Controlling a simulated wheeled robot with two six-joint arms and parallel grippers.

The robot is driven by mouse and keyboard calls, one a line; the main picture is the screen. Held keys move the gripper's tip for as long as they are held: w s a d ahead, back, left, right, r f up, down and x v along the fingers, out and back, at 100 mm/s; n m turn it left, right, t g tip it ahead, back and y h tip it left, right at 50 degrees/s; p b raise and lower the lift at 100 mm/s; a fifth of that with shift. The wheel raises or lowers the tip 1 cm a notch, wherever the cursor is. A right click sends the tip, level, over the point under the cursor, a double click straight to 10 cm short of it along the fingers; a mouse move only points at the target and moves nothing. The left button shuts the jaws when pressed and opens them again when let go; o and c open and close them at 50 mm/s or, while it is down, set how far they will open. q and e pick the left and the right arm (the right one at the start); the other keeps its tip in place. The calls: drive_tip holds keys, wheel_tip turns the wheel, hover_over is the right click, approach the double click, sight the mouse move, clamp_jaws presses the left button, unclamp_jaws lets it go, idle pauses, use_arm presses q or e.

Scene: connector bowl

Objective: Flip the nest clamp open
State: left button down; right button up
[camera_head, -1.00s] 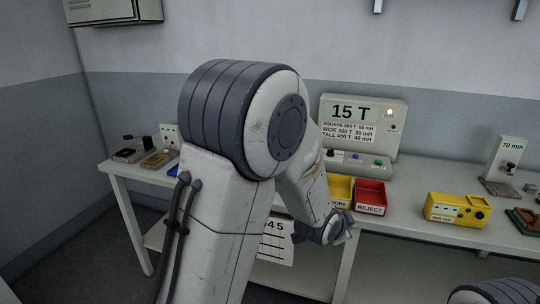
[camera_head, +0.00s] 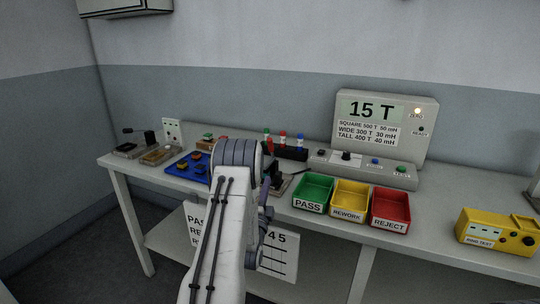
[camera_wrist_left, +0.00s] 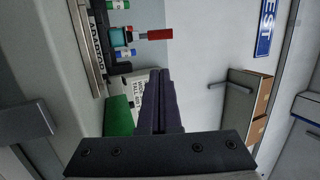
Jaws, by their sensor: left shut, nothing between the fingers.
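My left gripper (camera_head: 267,192) is near the front edge of the bench, mostly behind my own arm in the head view. In the left wrist view its dark fingers (camera_wrist_left: 158,102) are together with nothing between them. A small dark fixture (camera_head: 287,183), which looks like the nest, sits just right of the gripper and is partly hidden. A red bar on a thin stem (camera_wrist_left: 155,34) shows in the left wrist view, apart from the fingertips; it looks like the clamp handle. I cannot make out the clamp's position clearly. My right gripper is not in view.
Green (camera_head: 313,192), yellow (camera_head: 349,201) and red (camera_head: 390,210) bins stand right of the fixture. Behind are a rack of coloured pieces (camera_head: 290,153) and the tester (camera_head: 384,128). A blue tray (camera_head: 186,168) lies left. A yellow box (camera_head: 497,231) stands far right.

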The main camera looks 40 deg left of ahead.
use_arm(q)
drive_tip(key=shift+s+a, duration=0.25)
drive_tip(key=shift+a, duration=0.2)
drive_tip(key=shift+s+a+y, duration=0.2)
drive_tip(key=shift+a+y, duration=0.2)
drive_tip(key=shift+w+a+r, duration=0.1)
drive_tip(key=shift+r, duration=0.05)
drive_tip(key=p, duration=0.3)
approach(270, 147)
drive_tip(key=x, duration=0.5)
drive_tip(key=shift+w+r, duration=0.15)
drive_tip(key=shift+r, duration=0.15)
drive_tip(key=shift+x, duration=0.8)
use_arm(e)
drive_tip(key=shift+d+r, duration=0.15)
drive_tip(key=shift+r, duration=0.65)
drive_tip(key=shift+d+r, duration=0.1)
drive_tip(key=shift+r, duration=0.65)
use_arm(q)
drive_tip(key=shift+f, duration=0.1)
